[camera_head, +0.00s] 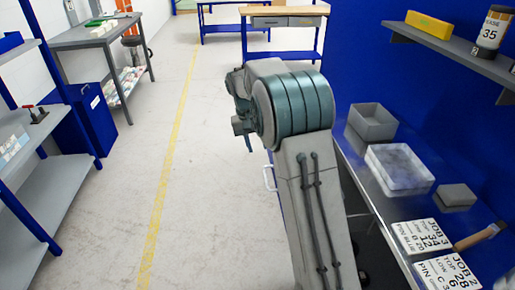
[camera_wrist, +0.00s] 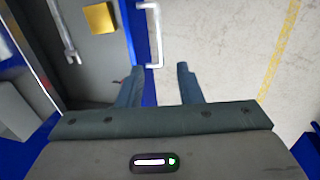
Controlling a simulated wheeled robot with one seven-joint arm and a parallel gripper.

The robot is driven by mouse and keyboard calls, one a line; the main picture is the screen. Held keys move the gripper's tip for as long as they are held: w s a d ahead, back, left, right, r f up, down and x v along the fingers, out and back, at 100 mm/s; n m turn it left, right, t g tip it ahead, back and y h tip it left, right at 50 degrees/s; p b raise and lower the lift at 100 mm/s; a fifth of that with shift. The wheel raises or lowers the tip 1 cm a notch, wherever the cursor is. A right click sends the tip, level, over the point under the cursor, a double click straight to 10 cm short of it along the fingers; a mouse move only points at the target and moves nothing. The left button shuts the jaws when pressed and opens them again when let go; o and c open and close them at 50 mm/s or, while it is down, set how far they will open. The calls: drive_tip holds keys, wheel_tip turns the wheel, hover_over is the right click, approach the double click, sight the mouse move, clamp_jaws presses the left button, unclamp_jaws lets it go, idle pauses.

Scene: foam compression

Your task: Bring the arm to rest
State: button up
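My arm (camera_head: 305,170) rises in the middle of the head view, bent at a large teal-banded joint (camera_head: 295,105). My gripper (camera_wrist: 161,75) shows in the wrist view with its two dark fingers apart and nothing between them. Pale floor and a blue edge show beyond the fingers. In the head view my gripper cannot be made out behind the arm.
A workbench (camera_head: 375,212) at right holds a grey bin (camera_head: 372,122), a clear tray (camera_head: 400,170), a grey block (camera_head: 454,196), a brush (camera_head: 480,236) and job cards (camera_head: 421,237). A wall shelf (camera_head: 455,48) is above. Shelving (camera_head: 50,190) stands left; the floor (camera_head: 215,215) between is clear.

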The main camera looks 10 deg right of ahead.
drive_tip(key=s+r+t+y+p, duration=0.1)
drive_tip(key=s+r, duration=0.2)
drive_tip(key=s, duration=0.5)
drive_tip(key=s+d+r+p, duration=0.1)
drive_tip(key=s+r, duration=0.3)
drive_tip(key=s, duration=0.4)
drive_tip(key=s+r+t+y+p, duration=0.1)
drive_tip(key=s+r, duration=0.2)
drive_tip(key=s, duration=0.5)
drive_tip(key=s+f+t+p, duration=0.1)
drive_tip(key=s, duration=0.7)
drive_tip(key=shift+s+a+f+n, duration=0.15)
drive_tip(key=shift+s+f+n, duration=0.05)
drive_tip(key=shift+s+n, duration=0.2)
